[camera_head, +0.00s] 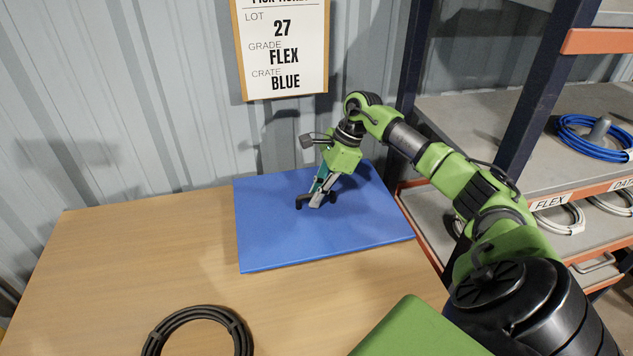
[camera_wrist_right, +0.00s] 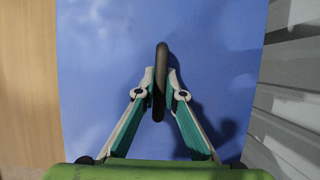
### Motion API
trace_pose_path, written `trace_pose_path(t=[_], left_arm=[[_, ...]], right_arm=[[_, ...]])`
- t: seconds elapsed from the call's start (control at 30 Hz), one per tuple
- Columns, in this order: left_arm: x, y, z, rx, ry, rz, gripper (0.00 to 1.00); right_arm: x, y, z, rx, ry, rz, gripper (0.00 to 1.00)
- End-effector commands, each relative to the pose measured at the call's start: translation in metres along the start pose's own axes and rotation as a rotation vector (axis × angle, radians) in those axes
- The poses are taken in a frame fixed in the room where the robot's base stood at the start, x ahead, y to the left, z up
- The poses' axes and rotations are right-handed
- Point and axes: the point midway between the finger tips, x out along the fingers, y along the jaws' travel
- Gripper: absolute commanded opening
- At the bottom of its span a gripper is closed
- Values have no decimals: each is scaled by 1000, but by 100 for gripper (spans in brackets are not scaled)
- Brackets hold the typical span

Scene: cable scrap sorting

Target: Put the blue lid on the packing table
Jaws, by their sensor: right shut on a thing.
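The blue lid (camera_head: 280,235) is a flat blue panel with a dark handle (camera_wrist_right: 161,80) standing up near its middle. In the head view it lies flat at the back right of the wooden packing table (camera_head: 130,250), beside the wall. I cannot tell for sure whether its underside touches the tabletop. My right gripper (camera_head: 316,203) reaches down over the lid and is shut on the handle. In the right wrist view the handle sits between the two fingertips (camera_wrist_right: 160,92), with the lid's blue face behind. My left gripper is not in view.
A black cable coil (camera_head: 198,312) lies at the table's front. A ticket (camera_head: 284,50) reading lot 27, flex, crate blue hangs on the corrugated wall. Shelves with a blue coil (camera_head: 575,145) and pale coils (camera_head: 560,222) stand at right. The table's left side is clear.

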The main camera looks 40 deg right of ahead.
Motion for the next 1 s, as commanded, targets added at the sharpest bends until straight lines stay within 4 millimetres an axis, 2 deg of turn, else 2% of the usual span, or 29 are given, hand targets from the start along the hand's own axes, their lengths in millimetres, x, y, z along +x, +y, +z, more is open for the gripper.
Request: trace_pose_path(t=[0.2, 0.53, 0.57, 0.6, 1.0], left_arm=[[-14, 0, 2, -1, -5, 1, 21], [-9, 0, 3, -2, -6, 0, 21], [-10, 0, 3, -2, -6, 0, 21], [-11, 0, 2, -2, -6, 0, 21], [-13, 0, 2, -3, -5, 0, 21]], right_arm=[[25, -1, -12, 2, -2, 0, 0], [31, -1, -15, 0, 0, -2, 0], [30, -1, -15, 1, 1, 0, 17], [30, -1, -15, 1, 1, 0, 26], [27, -1, -14, 1, 1, 0, 26]])
